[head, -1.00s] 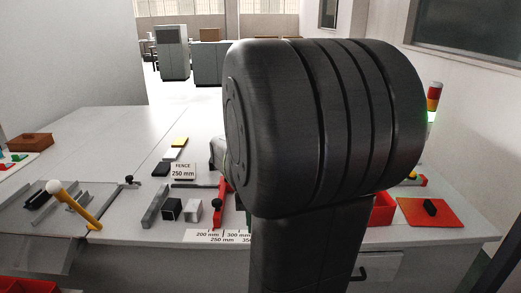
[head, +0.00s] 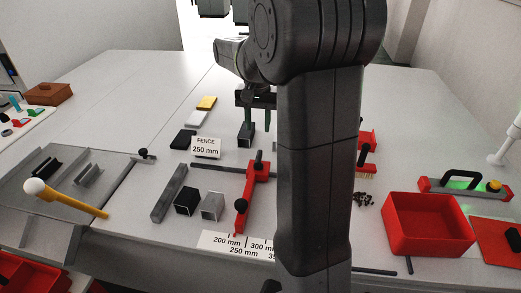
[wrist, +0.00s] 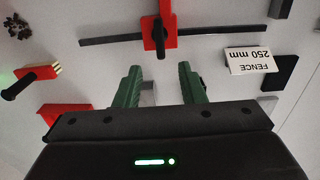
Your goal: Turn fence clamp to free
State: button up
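The red fence (head: 259,175) stands across a dark rail on the bench, behind the scale label (head: 240,245). A black clamp handle (head: 258,157) rises from its far end, and a black knob (head: 241,205) sits on its nearer part. In the wrist view the red fence (wrist: 171,22) and black clamp handle (wrist: 158,36) are ahead of the fingertips, partly cut by the top edge. My gripper (wrist: 161,72) is open, green fingers apart, not touching the clamp. In the head view my gripper (head: 253,118) hangs beyond the fence, partly hidden by my arm.
A "FENCE 250 mm" sign (head: 206,147) stands left of the fence. A grey bar (head: 169,193) and two small square pieces lie left. A red bin (head: 428,224) and a yellow-handled lever (head: 75,202) flank the area.

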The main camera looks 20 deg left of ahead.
aim_at(258, 156)
notch_tip(258, 156, down, 12)
jog(key=shift+r+p, duration=0.1)
jog(key=shift+p, duration=0.4)
grip_shut()
